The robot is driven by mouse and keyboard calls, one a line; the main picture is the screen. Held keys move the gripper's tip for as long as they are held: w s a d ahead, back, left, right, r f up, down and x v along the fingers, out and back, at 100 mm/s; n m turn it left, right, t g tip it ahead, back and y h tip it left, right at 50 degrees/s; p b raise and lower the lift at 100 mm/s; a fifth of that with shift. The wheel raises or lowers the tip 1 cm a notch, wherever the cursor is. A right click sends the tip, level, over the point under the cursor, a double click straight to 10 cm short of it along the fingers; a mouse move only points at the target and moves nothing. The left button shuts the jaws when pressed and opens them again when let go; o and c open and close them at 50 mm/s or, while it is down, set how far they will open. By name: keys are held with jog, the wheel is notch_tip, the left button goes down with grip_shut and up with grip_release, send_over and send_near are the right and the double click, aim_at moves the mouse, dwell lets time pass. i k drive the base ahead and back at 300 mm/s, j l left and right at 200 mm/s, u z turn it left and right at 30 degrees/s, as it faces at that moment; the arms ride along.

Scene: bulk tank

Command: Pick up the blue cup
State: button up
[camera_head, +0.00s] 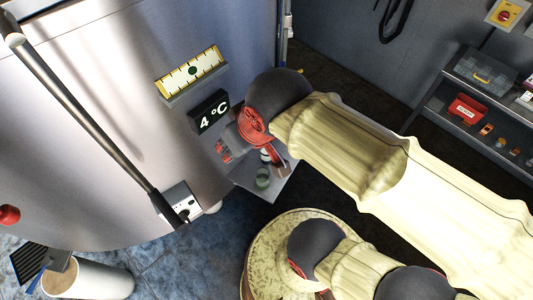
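I cannot make out a clearly blue cup. A small green cup-like container (263,179) stands upright on a small grey shelf (246,178) at the side of the steel tank. My gripper (275,160) is over the shelf, just above and to the right of the green container in the picture. It looks apart from the container, but the gap is hard to judge. The gripper's fingers are small and partly hidden by my wrist, so I cannot tell whether they are open or shut. My arm and gripper may hide other things on the shelf.
The steel tank (95,150) fills the left, with a 4 °C display (209,112) and a yellow gauge (190,72) close to my wrist. A small red-and-clear item (223,150) is beside the shelf. A white bucket (95,281) and a rack (470,125) stand apart.

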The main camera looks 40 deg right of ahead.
aim_at(265, 158)
jog(key=z, duration=0.35)
jog(key=j+z, duration=0.3)
jog(key=z, duration=0.15)
jog(key=k+j+z, duration=0.2)
jog(key=z, duration=0.2)
jog(key=k+j+z, duration=0.15)
jog(key=j+z, duration=0.15)
jog(key=z, duration=0.15)
jog(key=k+j, duration=0.45)
